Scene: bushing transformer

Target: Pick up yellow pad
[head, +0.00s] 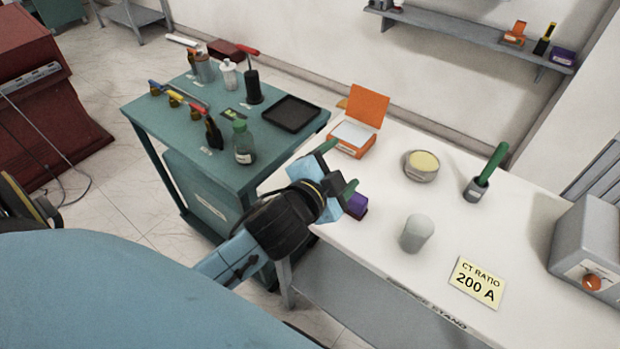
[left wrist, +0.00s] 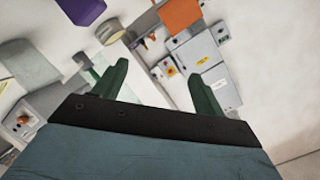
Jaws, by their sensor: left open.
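A round yellow pad (head: 425,160) lies in a shallow grey tin (head: 420,176) on the white bench, right of the orange box. The tin also shows at the top left of the left wrist view (left wrist: 110,32). My left gripper (head: 344,168) is open and empty, with its green fingers apart, left of the tin and near a purple block (head: 355,206). Its fingers also show in the left wrist view (left wrist: 157,78), with nothing between them up close. My right gripper is not in view.
An open orange box (head: 352,140), a cup with a green rod (head: 477,188), a grey cylinder (head: 416,234), a CT RATIO card (head: 478,283) and a grey device (head: 588,250) stand on the bench. A teal cart (head: 270,165) with bottles and tools is at left.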

